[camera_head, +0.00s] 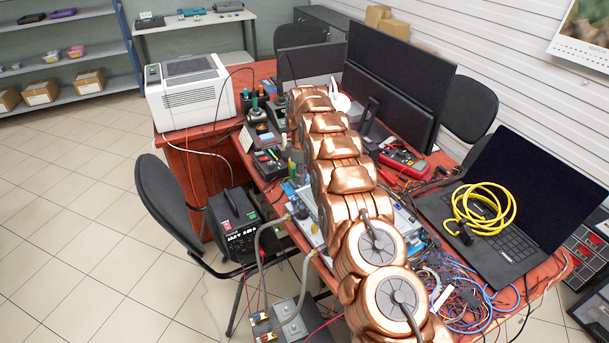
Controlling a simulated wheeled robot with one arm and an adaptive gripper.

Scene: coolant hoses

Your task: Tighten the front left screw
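The front left screw cannot be made out in this view. A pale blue-grey flat unit (304,226) lies on the table, largely hidden behind a copper-coloured jointed body. Two grey hoses (258,243) run from its left edge down to a dark grey box (290,322) with red and yellow fittings at the bottom. I cannot make out my gripper or its fingers anywhere in the view.
The red-brown table (432,159) is crowded. A laptop (510,212) with a coiled yellow cable (483,208), tangled wires (462,305) and a red multimeter (403,160) lie right; dark monitors (405,75) stand behind. A chair (165,200) stands left; tiled floor there is open.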

